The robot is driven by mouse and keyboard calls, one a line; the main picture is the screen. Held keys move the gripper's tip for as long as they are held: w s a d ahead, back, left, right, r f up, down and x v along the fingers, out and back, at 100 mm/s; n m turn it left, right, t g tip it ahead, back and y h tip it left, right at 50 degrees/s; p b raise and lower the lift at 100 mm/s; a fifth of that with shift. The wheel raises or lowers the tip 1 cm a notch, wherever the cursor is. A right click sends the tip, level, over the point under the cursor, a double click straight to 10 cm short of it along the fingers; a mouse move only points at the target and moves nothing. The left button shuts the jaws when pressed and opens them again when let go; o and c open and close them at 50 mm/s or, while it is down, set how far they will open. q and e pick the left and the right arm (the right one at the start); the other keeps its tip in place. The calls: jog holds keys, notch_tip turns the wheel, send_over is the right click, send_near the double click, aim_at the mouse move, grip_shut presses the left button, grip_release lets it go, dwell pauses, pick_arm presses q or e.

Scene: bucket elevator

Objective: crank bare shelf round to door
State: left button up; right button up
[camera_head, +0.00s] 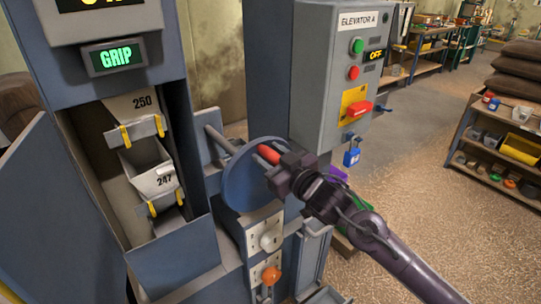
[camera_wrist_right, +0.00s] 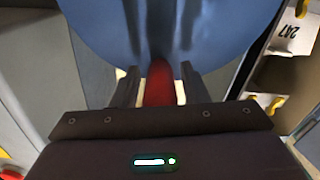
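The doorway (camera_head: 150,170) of the elevator shows bucket 250 (camera_head: 132,106) above and bucket 247 (camera_head: 154,180) below, each at a shelf with yellow clips. I see no shelf that is clearly bare. The blue crank wheel (camera_head: 238,178) is right of the doorway; its red handle (camera_head: 268,154) sticks out toward my right gripper (camera_head: 277,160). In the right wrist view the red handle (camera_wrist_right: 160,84) lies between the two fingers, with narrow gaps beside it, so the gripper looks open around it. My left gripper is out of view.
A green display (camera_head: 114,56) reads GRIP. The Elevator A control box (camera_head: 335,75) shows OFF, with a red switch and blue padlock (camera_head: 351,157). Below the wheel are a white knob (camera_head: 270,240) and an orange knob (camera_head: 271,275). Open floor lies right; a shelf rack (camera_head: 505,150) stands beyond.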

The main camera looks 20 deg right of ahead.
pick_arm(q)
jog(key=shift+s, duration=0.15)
pick_arm(e)
grip_shut()
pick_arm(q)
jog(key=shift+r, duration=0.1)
